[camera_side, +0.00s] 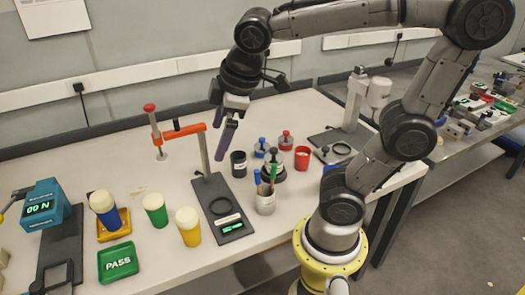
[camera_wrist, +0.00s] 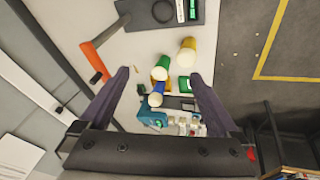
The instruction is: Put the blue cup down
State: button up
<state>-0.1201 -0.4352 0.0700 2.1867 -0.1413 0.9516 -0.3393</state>
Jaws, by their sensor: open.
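The blue cup (camera_side: 110,218) has a cream top and stands upright on a small yellow tray (camera_side: 116,235) at the left of the bench in the side view. It also shows in the wrist view (camera_wrist: 156,98), beyond my fingertips. A green tray marked PASS (camera_side: 118,262) lies in front of the yellow tray. My gripper (camera_side: 221,126) is open and empty, high above the bench and well to the right of the blue cup. Its two dark fingers are spread apart in the wrist view (camera_wrist: 158,77).
A green cup (camera_side: 155,211) and a yellow cup (camera_side: 189,229) stand to the right of the blue cup. A teal gauge (camera_side: 44,206) stands at far left. An orange-armed stand (camera_side: 206,155) rises between the cups and my gripper. A pen holder (camera_side: 265,203) stands near the front edge.

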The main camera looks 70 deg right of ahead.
jog(key=s+f+m+t, duration=0.1)
jog(key=s+f+m, duration=0.2)
jog(key=s+m, duration=0.3)
jog(key=s, duration=0.2)
jog(key=shift+s+d+y, duration=0.25)
jog(key=shift+s+y, duration=0.15)
dwell(0.6)
